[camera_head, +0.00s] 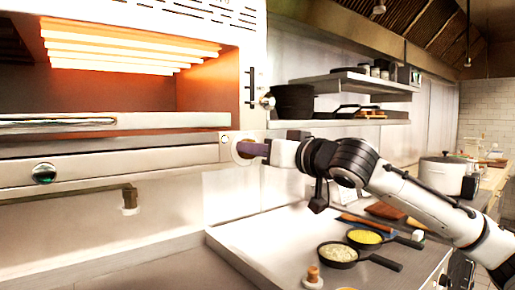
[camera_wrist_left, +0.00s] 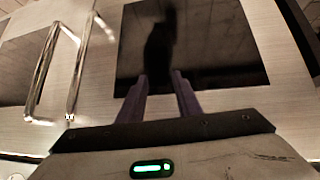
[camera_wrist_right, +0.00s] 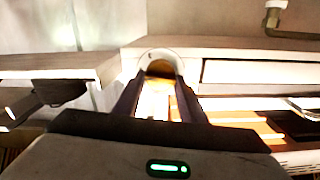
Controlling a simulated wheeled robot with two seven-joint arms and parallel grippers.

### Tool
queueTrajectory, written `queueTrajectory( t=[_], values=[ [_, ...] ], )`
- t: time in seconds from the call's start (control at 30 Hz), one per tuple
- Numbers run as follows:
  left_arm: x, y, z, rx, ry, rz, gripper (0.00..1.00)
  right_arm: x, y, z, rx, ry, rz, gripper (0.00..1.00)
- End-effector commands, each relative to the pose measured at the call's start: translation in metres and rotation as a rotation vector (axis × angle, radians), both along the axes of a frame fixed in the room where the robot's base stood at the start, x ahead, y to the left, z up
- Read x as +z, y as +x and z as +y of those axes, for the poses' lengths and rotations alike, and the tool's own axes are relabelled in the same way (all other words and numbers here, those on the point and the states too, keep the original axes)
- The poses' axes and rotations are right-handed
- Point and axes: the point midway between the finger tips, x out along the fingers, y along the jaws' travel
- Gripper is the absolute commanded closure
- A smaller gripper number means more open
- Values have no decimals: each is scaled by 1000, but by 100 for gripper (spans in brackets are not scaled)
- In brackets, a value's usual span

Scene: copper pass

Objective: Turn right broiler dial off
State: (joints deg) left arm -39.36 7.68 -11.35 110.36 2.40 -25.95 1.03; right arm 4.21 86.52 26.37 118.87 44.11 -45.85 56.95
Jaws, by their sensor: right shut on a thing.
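The broiler (camera_head: 115,149) fills the left of the head view, its heating bars (camera_head: 130,58) glowing orange. The right broiler dial (camera_head: 238,150) is a round, pale knob at the right end of its front panel. My right gripper (camera_head: 250,149) reaches it from the right, its purple fingers shut on it. In the right wrist view the dial's round rim (camera_wrist_right: 160,56) shows between and beyond the fingertips; its exact turn angle is hard to read. A shiny dark left dial (camera_head: 44,173) sits farther left. My left gripper (camera_wrist_left: 160,82) is open and empty, seen only in its own wrist view.
Two small pans (camera_head: 338,252) with food stand on the counter below my right arm. A shelf (camera_head: 345,80) with pots is behind it, and a large pot (camera_head: 441,174) at right. A dark panel (camera_wrist_left: 200,45) faces my left gripper.

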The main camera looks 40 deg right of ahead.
Motion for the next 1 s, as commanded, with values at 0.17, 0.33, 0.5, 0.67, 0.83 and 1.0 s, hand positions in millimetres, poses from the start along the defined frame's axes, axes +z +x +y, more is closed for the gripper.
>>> queueTrajectory(
  t=[0.17, 0.33, 0.5, 0.67, 0.83, 1.0],
  values=[
    [7, -1, 3, 6, 1, 2, 69, 3, 0, 1, 1, -80, 7, 85],
    [13, -1, 5, 12, 1, 1, 69, 3, 0, 2, 2, -209, 21, 85],
    [15, -1, 6, 13, 1, 0, 69, 1, 0, 2, 1, -369, 39, 85],
    [14, -1, 6, 13, 0, 0, 69, 0, 0, 3, 0, -522, 57, 85],
    [11, -1, 5, 12, 1, 1, 69, -1, 0, 3, 0, -684, 75, 85],
    [8, -2, 5, 11, 0, 1, 69, -2, 0, 4, -1, -846, 93, 85]
  ],
)
